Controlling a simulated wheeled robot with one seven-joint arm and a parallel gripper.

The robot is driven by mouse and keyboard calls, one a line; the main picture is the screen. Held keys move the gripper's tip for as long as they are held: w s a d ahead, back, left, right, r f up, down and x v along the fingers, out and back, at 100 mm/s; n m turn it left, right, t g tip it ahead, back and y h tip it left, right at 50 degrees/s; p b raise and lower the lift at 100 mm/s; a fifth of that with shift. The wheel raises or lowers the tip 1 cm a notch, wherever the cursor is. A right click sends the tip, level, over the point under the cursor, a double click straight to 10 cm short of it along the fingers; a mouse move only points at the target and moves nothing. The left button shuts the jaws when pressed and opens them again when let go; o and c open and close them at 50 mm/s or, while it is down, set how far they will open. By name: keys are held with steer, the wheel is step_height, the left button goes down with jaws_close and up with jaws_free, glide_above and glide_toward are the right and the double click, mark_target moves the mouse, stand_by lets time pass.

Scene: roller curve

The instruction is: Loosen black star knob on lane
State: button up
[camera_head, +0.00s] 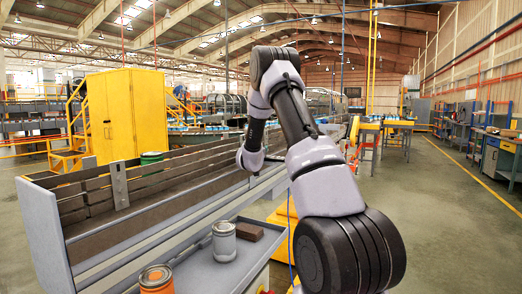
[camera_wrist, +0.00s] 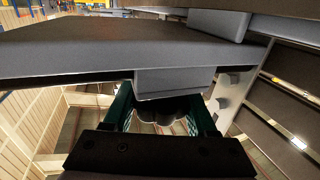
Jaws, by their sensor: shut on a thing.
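In the wrist view the black star knob (camera_wrist: 168,108) shows as a dark lobed shape under a grey block on the lane's (camera_wrist: 90,48) underside. My gripper (camera_wrist: 160,118) has its green fingers on either side of the knob and is shut on it. The knob's upper part is hidden by the block. In the head view the long grey lane (camera_head: 45,235) with brown slatted sides runs from the front left toward the middle. My arm reaches over to its far end, and the gripper and knob are hidden there.
A grey shelf (camera_head: 205,272) in front of the lane carries a grey can (camera_head: 223,241), an orange can (camera_head: 156,281) and a brown block (camera_head: 248,231). A green can (camera_head: 151,158) stands behind the lane. A yellow cabinet (camera_head: 127,115) stands farther back.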

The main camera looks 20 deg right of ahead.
steer(key=n+t+y, duration=0.1)
steer(key=n+y, duration=0.1)
steer(key=y, duration=0.1)
steer(key=n+t+y, duration=0.1)
steer(key=n+y, duration=0.1)
steer(key=y, duration=0.1)
steer(key=a+n+t+y, duration=0.1)
steer(key=n+y, duration=0.1)
steer(key=y, duration=0.1)
steer(key=shift+w+a+f, duration=0.1)
steer(key=shift+w+f, duration=0.05)
steer(key=shift+a+f+n+g+y, duration=0.1)
steer(key=shift+a+n+g+y, duration=0.15)
steer(key=shift+n+y, duration=1.05)
steer(key=shift+a+n+g+y, duration=0.15)
steer(key=shift+a+n+y, duration=0.4)
steer(key=shift+y, duration=1.35)
steer(key=shift+n, duration=0.35)
steer(key=o, duration=1.4)
steer(key=shift+c, duration=0.2)
steer(key=shift+r+h, duration=0.2)
steer(key=shift+h, duration=0.1)
